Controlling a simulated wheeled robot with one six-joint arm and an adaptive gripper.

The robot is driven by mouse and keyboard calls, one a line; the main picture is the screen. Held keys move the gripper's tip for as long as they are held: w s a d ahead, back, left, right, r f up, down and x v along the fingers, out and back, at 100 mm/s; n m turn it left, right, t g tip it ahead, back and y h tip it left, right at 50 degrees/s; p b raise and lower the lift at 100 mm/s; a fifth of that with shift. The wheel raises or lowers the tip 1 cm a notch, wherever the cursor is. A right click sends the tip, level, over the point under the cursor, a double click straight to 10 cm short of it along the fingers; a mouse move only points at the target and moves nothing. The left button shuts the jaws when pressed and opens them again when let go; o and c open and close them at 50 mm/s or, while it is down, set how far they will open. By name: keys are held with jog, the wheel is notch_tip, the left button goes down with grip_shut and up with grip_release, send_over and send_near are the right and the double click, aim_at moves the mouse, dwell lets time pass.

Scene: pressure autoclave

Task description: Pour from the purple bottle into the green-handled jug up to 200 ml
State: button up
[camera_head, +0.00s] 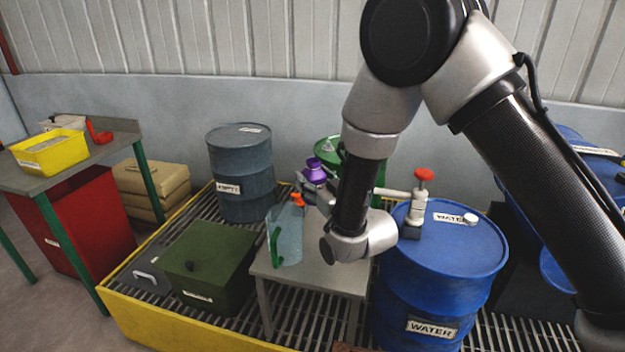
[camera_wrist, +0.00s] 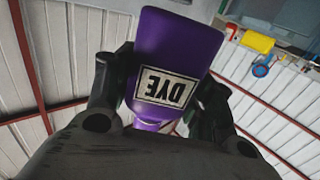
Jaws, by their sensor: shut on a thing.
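The purple bottle (camera_wrist: 180,50), with an upside-down DYE label, is between the two fingers of my gripper (camera_wrist: 160,92) in the wrist view. In the head view, my gripper (camera_head: 320,190) is shut on the purple bottle (camera_head: 314,174), partly hidden by the fingers and arm, above and slightly right of the jug. The clear bluish jug (camera_head: 289,240), with a green handle (camera_head: 275,247) at its left, stands upright on a small grey table. An orange piece shows at the jug's rim; I cannot tell what it belongs to. The liquid level and any stream cannot be made out.
The small grey table (camera_head: 262,268) stands on a yellow-edged grating. A blue WATER drum (camera_head: 440,285) with a red-handled tap is close on the right. A green box (camera_head: 208,262) and grey drum (camera_head: 240,172) stand left. A green drum (camera_head: 327,146) is behind.

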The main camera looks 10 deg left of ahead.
jog(key=shift+s+a+r+n, duration=0.3)
jog(key=shift+s+a+n, duration=0.35)
jog(key=shift+n, duration=0.65)
jog(key=shift+s+a+r+n, duration=0.1)
jog(key=shift+s+a+n, duration=0.15)
jog(key=shift+n, duration=1.35)
jog(key=shift+w+d+n, duration=0.15)
jog(key=shift+n, duration=0.4)
jog(key=shift+w+d+n, duration=0.15)
jog(key=shift+n, duration=0.4)
jog(key=n, duration=0.2)
jog(key=f+n, duration=0.1)
jog(key=shift+w+d+f+n, duration=0.1)
jog(key=shift+w+d+n, duration=0.1)
jog(key=shift+d+n, duration=0.1)
jog(key=shift+f+n, duration=0.15)
jog(key=shift+n, duration=0.65)
jog(key=shift+a+f+n, duration=0.1)
jog(key=shift+f+n, duration=0.35)
jog(key=shift+n, duration=0.5)
jog(key=shift+f+n, duration=0.4)
jog(key=shift+n, duration=0.55)
